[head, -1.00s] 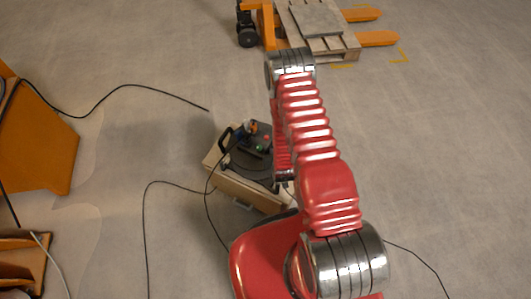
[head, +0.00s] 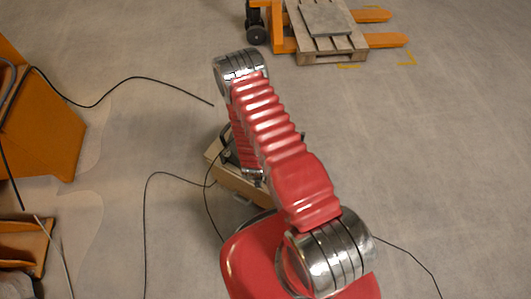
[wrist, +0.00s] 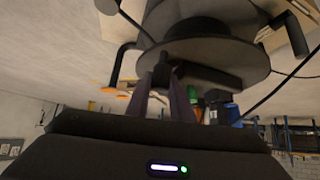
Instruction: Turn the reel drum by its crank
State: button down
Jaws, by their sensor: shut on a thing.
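The reel drum (wrist: 205,52) is a dark round disc with a narrower hub, seen close up and inverted in the wrist view. In the head view my arm hides nearly all of it. My gripper (wrist: 168,82) points at the disc's edge, its two fingers shut on the dark crank (wrist: 163,68); the exact grip is hard to make out against the dark disc. A black bent handle (wrist: 122,62) stands to the left, apart from the fingers. The gripper is hidden behind my arm in the head view.
A wooden box (head: 240,187) lies under the reel. Green (wrist: 214,96) and blue (wrist: 231,113) parts sit right of my fingers. Black cables (head: 160,176) lie on the floor. An orange pallet truck (head: 290,40) with a pallet stands behind; orange furniture (head: 45,125) is left.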

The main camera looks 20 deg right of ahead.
jog(key=shift+w+a+r, duration=0.1)
jog(key=shift+w+a, duration=0.05)
jog(key=shift+w, duration=0.1)
jog(key=c, duration=1.6)
grip_release()
jog(key=shift+o, duration=0.2)
jog(key=shift+s, duration=0.1)
jog(key=v, duration=1.3)
jog(key=shift+s, duration=0.3)
jog(key=shift+a+r, duration=0.1)
jog(key=shift+a, duration=0.05)
